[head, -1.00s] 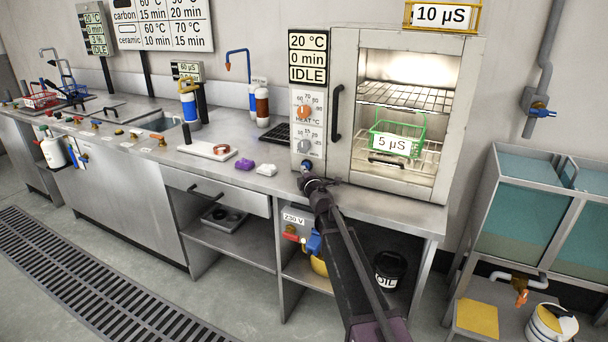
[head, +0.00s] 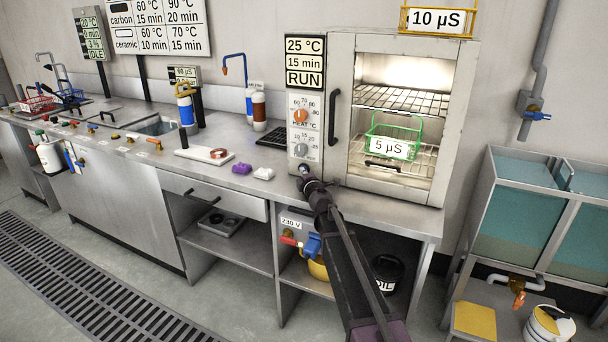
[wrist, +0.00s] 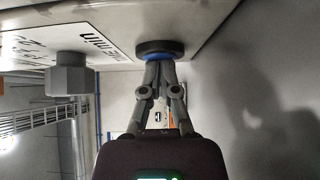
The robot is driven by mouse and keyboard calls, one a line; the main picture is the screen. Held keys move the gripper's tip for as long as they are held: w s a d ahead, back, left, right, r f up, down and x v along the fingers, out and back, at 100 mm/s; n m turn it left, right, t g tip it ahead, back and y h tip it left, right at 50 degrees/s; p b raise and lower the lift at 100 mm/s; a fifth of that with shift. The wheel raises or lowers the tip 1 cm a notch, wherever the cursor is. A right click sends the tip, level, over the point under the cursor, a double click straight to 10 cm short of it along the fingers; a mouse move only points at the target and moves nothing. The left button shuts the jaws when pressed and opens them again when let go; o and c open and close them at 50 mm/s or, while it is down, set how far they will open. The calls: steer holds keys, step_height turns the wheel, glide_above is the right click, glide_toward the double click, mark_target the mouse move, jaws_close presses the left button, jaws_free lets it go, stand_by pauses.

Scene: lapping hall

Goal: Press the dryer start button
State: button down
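The dryer (head: 343,55) is a steel cabinet with a lit interior. Its display (head: 305,62) reads 25 °C, 15 min, RUN. Below it are an orange heat knob (head: 301,116) and a grey time knob (head: 301,151). The blue start button (head: 304,168) is low on this panel, mostly covered by my gripper (head: 305,179). In the wrist view, my gripper's (wrist: 160,66) fingers meet at the tips, against the blue button (wrist: 156,57) in its dark ring. Nothing shows between the fingertips. The grey knob (wrist: 70,75) is to their left.
A green basket (head: 372,124) labelled 5 µS is inside the dryer. A yellow basket (head: 404,18) labelled 10 µS is on top. Purple (head: 241,168) and white (head: 264,173) lumps lie on the bench left of my gripper. Water tanks (head: 525,205) stand at right.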

steer(key=shift+w+d, duration=0.1)
steer(key=shift+w, duration=0.1)
steer(key=shift+s+a, duration=0.25)
steer(key=shift+s, duration=0.55)
steer(key=shift+s+a, duration=0.25)
steer(key=shift+s, duration=0.35)
steer(key=shift+s+a, duration=0.25)
steer(key=shift+s, duration=0.35)
steer(key=v, duration=1)
steer(key=shift+a+f, duration=0.1)
steer(key=shift+a, duration=0.1)
steer(key=shift+s, duration=0.15)
